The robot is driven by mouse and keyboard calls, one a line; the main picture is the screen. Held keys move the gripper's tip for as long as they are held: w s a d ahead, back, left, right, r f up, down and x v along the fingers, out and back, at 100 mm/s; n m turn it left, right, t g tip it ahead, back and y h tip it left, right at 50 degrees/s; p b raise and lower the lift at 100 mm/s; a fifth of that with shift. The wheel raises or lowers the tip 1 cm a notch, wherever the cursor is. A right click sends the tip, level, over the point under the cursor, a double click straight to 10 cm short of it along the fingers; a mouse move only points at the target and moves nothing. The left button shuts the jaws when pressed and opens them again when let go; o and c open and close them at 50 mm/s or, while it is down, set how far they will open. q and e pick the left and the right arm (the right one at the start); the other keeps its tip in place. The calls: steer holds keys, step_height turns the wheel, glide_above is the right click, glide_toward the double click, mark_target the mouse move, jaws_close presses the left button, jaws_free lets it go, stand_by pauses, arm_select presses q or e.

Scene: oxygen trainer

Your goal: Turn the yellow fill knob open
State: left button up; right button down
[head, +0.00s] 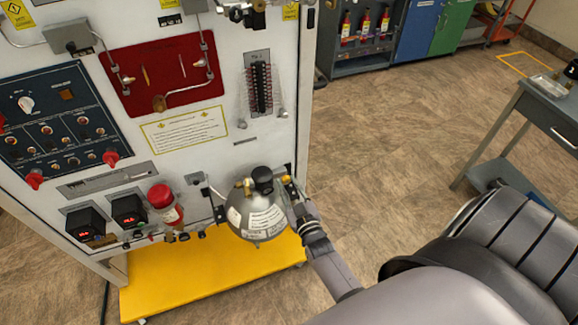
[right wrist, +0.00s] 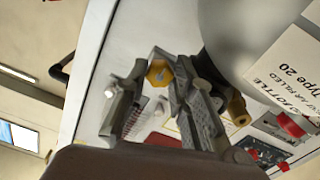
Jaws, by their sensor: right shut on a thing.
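The yellow fill knob (right wrist: 158,73) shows in the right wrist view as a small faceted knob between the fingertips of my right gripper (right wrist: 158,82). The fingers are shut on it from both sides. In the head view my right gripper (head: 294,192) reaches the lower right edge of the white panel, just right of the round grey bottle (head: 262,222). There only a small bit of yellow shows by the fingers, and the knob is mostly hidden. I cannot tell how far the knob is turned. My left gripper is not in view.
The bottle (right wrist: 240,25) is close beside the fingers in the right wrist view. The trainer panel (head: 222,160) carries gauges, switches and red caps. A yellow base plate (head: 175,280) lies below. A grey side table (head: 540,105) stands at right; the floor between is clear.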

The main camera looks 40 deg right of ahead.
steer(key=shift+f, duration=0.1)
steer(key=c, duration=1.4)
jaws_free()
steer(key=shift+o, duration=0.2)
steer(key=v, duration=1.2)
